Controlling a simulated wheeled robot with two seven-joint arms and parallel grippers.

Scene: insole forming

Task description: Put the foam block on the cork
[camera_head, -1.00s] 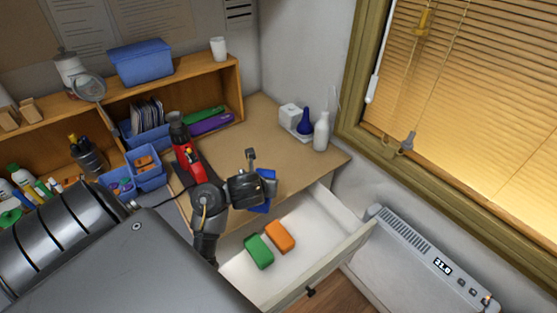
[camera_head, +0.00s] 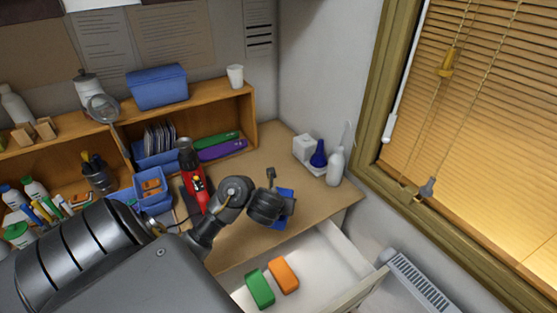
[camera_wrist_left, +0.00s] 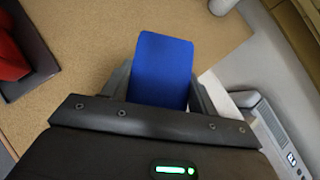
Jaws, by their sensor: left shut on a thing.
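A blue foam block (camera_wrist_left: 162,70) is held between the two fingers of my left gripper (camera_wrist_left: 160,88). In the head view the left gripper (camera_head: 272,207) partly hides the blue block (camera_head: 287,196). The block is over the front right part of the brown, cork-like desktop (camera_head: 268,150). The wrist view shows the speckled cork-like surface (camera_wrist_left: 85,50) beyond the block; I cannot tell how far above it the block is. My right gripper is not in view.
Below the desk, an open white drawer (camera_head: 325,265) holds a green block (camera_head: 260,288) and an orange block (camera_head: 284,275). A red tool (camera_head: 195,190) stands left of the gripper. A white bottle (camera_head: 335,167) and blue bulb (camera_head: 318,154) stand at the back right.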

